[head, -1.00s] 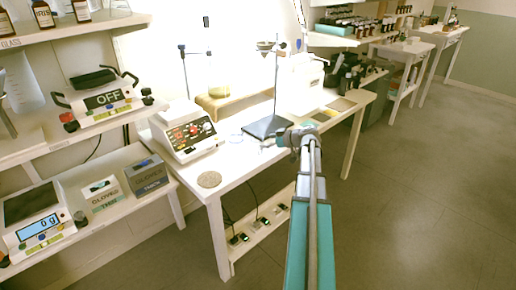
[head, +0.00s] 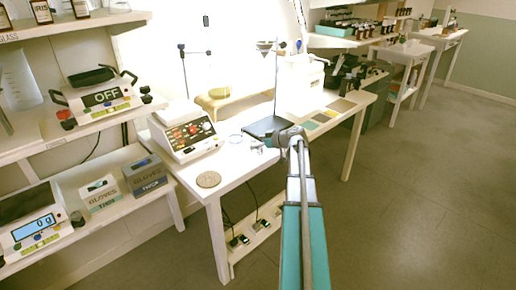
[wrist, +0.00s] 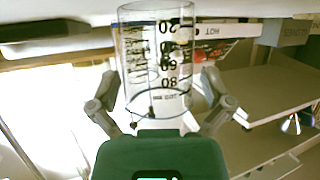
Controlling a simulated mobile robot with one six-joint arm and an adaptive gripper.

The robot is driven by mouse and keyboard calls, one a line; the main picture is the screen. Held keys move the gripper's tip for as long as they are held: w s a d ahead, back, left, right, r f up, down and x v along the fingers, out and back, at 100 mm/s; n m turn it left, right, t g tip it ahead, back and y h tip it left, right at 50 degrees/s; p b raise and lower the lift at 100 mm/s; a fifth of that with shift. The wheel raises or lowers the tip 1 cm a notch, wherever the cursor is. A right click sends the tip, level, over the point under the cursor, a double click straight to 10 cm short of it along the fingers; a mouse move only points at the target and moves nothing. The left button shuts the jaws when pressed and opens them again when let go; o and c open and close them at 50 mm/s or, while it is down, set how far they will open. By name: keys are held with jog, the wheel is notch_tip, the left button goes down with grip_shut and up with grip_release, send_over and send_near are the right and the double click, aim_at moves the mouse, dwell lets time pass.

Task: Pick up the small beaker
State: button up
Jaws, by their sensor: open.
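The small beaker (wrist: 158,45) is clear glass with dark graduation marks, and fills the upper middle of the wrist view, which is upside down. It appears upright on the white table (head: 232,170). My gripper (wrist: 163,95) is open, with one finger on each side of the beaker. Gaps show between the fingers and the glass, so it is not gripped. In the head view my gripper (head: 259,146) is small, low over the table; the beaker cannot be made out clearly there.
A white device with red controls (head: 186,134) stands left of my gripper. A round brown mat (head: 208,179) lies near the table's front edge. A stand with a black base (head: 266,127) is close behind my gripper. Glove boxes (head: 146,178) sit on the left shelf.

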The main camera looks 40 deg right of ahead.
jog(key=c, duration=1.1)
jog(key=shift+r, duration=0.15)
jog(key=shift+r+p, duration=0.95)
jog(key=shift+p, duration=0.1)
jog(key=s+d+r+p, duration=0.1)
jog(key=s+r+p, duration=1)
jog(key=s, duration=0.3)
jog(key=shift+f, duration=0.1)
